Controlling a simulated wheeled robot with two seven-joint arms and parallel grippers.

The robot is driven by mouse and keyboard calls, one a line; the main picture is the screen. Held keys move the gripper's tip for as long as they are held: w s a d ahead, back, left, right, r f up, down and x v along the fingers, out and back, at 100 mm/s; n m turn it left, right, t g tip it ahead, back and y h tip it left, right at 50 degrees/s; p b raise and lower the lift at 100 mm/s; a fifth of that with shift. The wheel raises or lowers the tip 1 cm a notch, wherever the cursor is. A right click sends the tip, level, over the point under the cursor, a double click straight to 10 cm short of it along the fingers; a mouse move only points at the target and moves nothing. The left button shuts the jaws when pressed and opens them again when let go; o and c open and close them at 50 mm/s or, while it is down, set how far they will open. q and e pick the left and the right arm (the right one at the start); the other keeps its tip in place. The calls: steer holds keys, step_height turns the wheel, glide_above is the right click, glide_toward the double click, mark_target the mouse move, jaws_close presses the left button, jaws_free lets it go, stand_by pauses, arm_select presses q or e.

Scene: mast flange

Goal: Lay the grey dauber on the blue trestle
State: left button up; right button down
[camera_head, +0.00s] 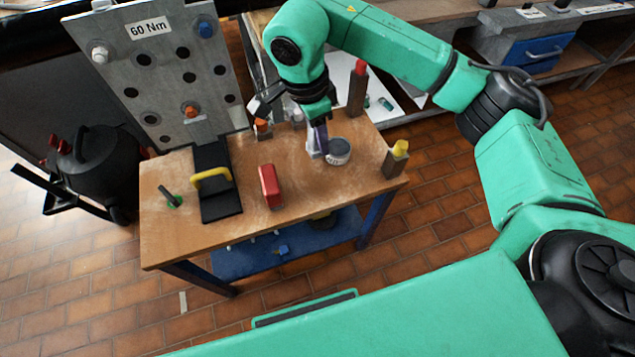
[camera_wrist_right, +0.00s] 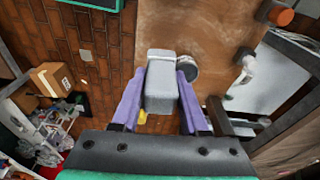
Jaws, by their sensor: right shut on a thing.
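My right gripper (camera_head: 320,138) has purple fingers pointing down over the right part of the wooden bench. In the right wrist view its fingers (camera_wrist_right: 160,105) are shut on the grey dauber (camera_wrist_right: 160,90), a pale grey blocky piece between them. In the head view the dauber (camera_head: 312,146) shows as a pale patch, partly hidden by a finger. Whether it touches the bench I cannot tell. I cannot pick out a separate blue trestle; the bench has blue legs (camera_head: 374,218) and a blue lower shelf (camera_head: 232,262). My left gripper is not in view.
A round tin (camera_head: 339,151) stands close beside the fingers. On the bench (camera_head: 300,215) are a red block (camera_head: 270,186), a black plate (camera_head: 219,203) with a yellow handle (camera_head: 211,177), and a yellow-topped post (camera_head: 396,158). An upright grey panel (camera_head: 165,75) stands behind. The bench's front middle is clear.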

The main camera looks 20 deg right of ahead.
step_height(320, 180, down, 16)
steer(key=shift+p, duration=0.5)
steer(key=shift+f, duration=0.15)
steer(key=shift+c, duration=2.1)
jaws_free()
